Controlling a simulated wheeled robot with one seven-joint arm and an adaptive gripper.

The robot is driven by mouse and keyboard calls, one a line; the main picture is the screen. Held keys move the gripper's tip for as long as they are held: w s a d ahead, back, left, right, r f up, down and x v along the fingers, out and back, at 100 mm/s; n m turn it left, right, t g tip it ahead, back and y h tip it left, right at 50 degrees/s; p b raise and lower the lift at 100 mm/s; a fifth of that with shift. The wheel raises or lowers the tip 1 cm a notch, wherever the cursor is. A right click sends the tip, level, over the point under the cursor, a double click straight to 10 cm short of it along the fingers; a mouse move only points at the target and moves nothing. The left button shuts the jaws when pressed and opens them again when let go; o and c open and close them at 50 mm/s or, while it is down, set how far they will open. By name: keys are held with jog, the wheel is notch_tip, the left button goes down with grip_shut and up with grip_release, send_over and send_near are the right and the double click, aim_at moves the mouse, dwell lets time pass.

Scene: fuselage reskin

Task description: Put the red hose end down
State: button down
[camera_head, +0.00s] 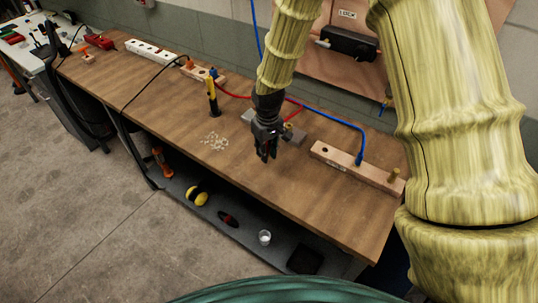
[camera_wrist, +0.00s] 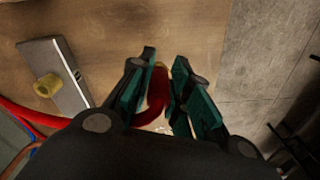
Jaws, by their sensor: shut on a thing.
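My gripper (camera_head: 267,156) hangs fingers-down over the middle of the wooden workbench (camera_head: 310,195). It is shut on the red hose end (camera_wrist: 157,92), which sits between the teal-lined fingers in the wrist view with a small yellowish tip. The hose end seems held above the bench top; I cannot tell the exact gap. The red hose (camera_head: 235,95) runs from the back left of the bench to behind my gripper. It also loops at the lower left of the wrist view (camera_wrist: 30,116).
A grey plate (camera_wrist: 52,78) carries a brass-coloured piece (camera_wrist: 46,86). A wooden block (camera_head: 345,167) with a blue hose (camera_head: 359,155) lies to the right. A yellow-and-black tool (camera_head: 212,95) and small pale bits (camera_head: 214,141) are to the left. The front bench top is clear.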

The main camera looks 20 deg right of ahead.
jog(key=shift+a+f, duration=0.1)
jog(key=shift+f, duration=0.25)
jog(key=shift+f+p, duration=0.85)
jog(key=shift+f, duration=0.55)
jog(key=shift+f, duration=0.1)
jog(key=c, duration=1.3)
grip_release()
jog(key=shift+s+r+b, duration=0.2)
jog(key=shift+r+b, duration=1.8)
jog(key=shift+r, duration=4.1)
